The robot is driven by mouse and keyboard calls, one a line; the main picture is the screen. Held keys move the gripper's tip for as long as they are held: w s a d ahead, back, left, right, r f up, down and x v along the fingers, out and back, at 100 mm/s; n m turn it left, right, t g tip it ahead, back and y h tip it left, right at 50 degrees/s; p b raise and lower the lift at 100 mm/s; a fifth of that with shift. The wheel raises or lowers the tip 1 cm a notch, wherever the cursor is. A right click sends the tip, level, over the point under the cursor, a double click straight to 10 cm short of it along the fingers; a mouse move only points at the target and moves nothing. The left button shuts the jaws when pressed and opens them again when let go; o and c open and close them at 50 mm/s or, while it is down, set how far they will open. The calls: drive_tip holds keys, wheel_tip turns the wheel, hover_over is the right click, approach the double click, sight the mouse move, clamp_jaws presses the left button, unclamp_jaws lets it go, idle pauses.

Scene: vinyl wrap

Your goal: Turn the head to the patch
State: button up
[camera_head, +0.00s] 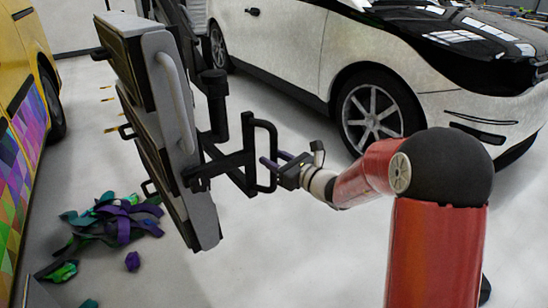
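The head is a tall grey and black panel unit (201,218), tilted, in the middle left of the head view. A black bracket carries a looped handle (273,137) on its right side. My gripper (275,162) is at this handle, with its fingers beside or around the upright bar. Whether they are closed on the bar is too small to tell. The patch looks to be the multicoloured, checkered area (29,112) on the side of the yellow vehicle (32,42) at the left edge. The head's front face is mostly hidden from this side.
A pile of purple and green vinyl scraps (122,222) lies on the floor between the yellow vehicle and the head. A white car (300,45) with a black hood stands behind my arm. The pale floor (290,260) below my gripper is clear.

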drive_tip(key=shift+w+a, duration=0.15)
drive_tip(key=shift+a, duration=0.05)
clamp_jaws()
